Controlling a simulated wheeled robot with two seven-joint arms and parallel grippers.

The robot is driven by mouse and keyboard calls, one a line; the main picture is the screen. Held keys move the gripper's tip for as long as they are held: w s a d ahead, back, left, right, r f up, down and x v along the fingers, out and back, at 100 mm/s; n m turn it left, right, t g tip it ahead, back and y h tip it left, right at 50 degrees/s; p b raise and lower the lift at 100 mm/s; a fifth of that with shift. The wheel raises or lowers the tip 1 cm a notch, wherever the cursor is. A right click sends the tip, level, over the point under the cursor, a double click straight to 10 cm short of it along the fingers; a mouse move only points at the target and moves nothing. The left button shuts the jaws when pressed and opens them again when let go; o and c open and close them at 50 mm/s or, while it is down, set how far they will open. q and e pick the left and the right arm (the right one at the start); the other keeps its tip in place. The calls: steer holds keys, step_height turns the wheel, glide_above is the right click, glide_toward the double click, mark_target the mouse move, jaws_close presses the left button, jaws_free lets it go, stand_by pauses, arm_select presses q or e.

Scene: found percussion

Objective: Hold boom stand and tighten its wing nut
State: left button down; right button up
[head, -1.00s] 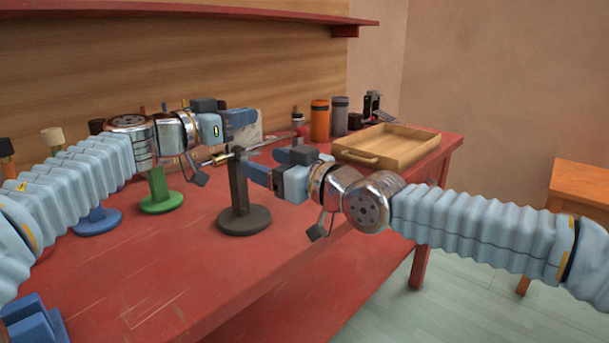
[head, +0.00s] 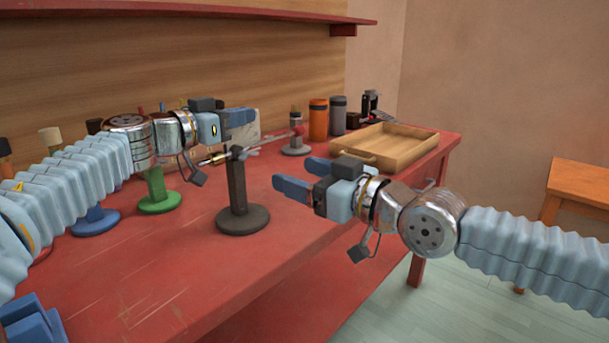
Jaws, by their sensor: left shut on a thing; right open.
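The boom stand (head: 239,190) stands upright on the red table, with a dark post and round dark base. A thin metal boom (head: 265,143) crosses its top, with a brass-coloured end at the left and a red tip at the right. The wing nut is too small to make out. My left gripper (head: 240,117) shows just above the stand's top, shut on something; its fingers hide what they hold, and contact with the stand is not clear. My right gripper (head: 292,175) is open and empty, to the right of the post and apart from it.
A green-based stand (head: 160,204) and a blue-based one (head: 95,222) stand to the left. An orange canister (head: 319,120), a grey canister (head: 338,117) and a wooden tray (head: 420,150) are at the back right.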

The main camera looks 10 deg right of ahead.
arm_select(q)
steer(key=c, duration=1.2)
jaws_free()
